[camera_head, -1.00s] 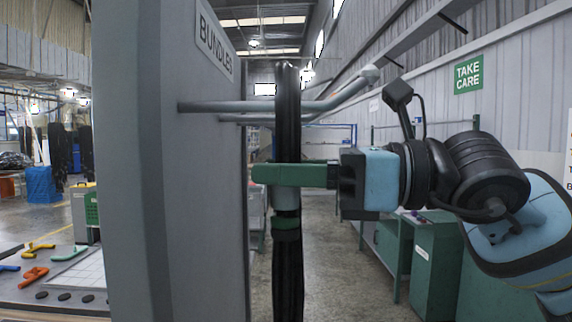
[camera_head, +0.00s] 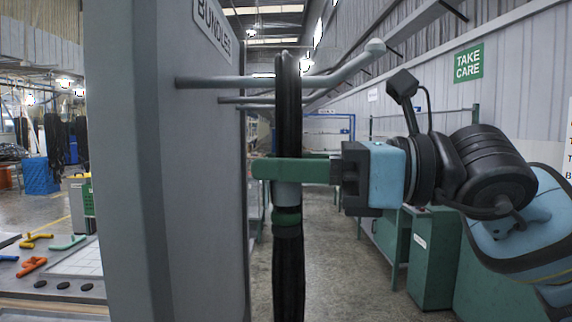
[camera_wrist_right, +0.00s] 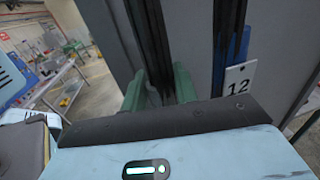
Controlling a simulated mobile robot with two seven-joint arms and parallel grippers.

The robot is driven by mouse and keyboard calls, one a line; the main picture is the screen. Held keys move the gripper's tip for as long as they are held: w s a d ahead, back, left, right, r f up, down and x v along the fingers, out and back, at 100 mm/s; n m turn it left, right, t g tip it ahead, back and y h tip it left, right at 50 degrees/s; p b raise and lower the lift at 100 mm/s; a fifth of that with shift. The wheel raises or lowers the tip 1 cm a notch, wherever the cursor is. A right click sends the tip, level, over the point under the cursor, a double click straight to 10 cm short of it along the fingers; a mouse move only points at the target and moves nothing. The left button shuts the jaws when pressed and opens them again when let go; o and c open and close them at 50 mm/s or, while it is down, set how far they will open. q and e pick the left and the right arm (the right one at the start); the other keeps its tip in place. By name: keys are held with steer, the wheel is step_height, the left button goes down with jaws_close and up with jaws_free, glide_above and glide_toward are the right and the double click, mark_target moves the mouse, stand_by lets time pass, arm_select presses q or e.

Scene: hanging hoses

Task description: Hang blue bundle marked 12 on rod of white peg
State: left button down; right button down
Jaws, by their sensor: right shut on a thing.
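My right gripper (camera_head: 290,170) is shut on a black hose bundle (camera_head: 289,110) with pale and green bands. The bundle hangs upright in front of the grey panel's upper rod (camera_head: 225,83); its top loop rises above that rod. Whether the loop is around the rod I cannot tell. In the right wrist view the green fingers (camera_wrist_right: 160,92) straddle the black strands. A blue strip (camera_wrist_right: 244,48) and a white tag (camera_wrist_right: 238,82) marked 12 show to their right, close to the panel. No peg labelled white is identifiable. My left gripper is not in view.
A tall grey panel (camera_head: 205,190) with a BUNDLES sign (camera_head: 213,24) stands at left. A second rod (camera_head: 250,99) shows farther back. A table (camera_head: 50,300) with coloured tools lies lower left. Green cabinets (camera_head: 433,255) line the right wall; open floor lies between.

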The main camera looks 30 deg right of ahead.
steer(key=shift+r, duration=0.15)
steer(key=c, duration=1.1)
jaws_free()
steer(key=shift+o, duration=0.5)
steer(key=shift+f, duration=0.2)
steer(key=shift+s+d, duration=0.3)
steer(key=shift+d, duration=0.2)
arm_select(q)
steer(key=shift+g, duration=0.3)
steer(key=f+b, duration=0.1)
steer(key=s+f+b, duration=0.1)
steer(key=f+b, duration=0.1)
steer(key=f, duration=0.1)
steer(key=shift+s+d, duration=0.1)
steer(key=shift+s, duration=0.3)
arm_select(e)
steer(key=v, duration=0.6)
steer(key=shift+s+d, duration=0.2)
steer(key=shift+s, duration=0.15)
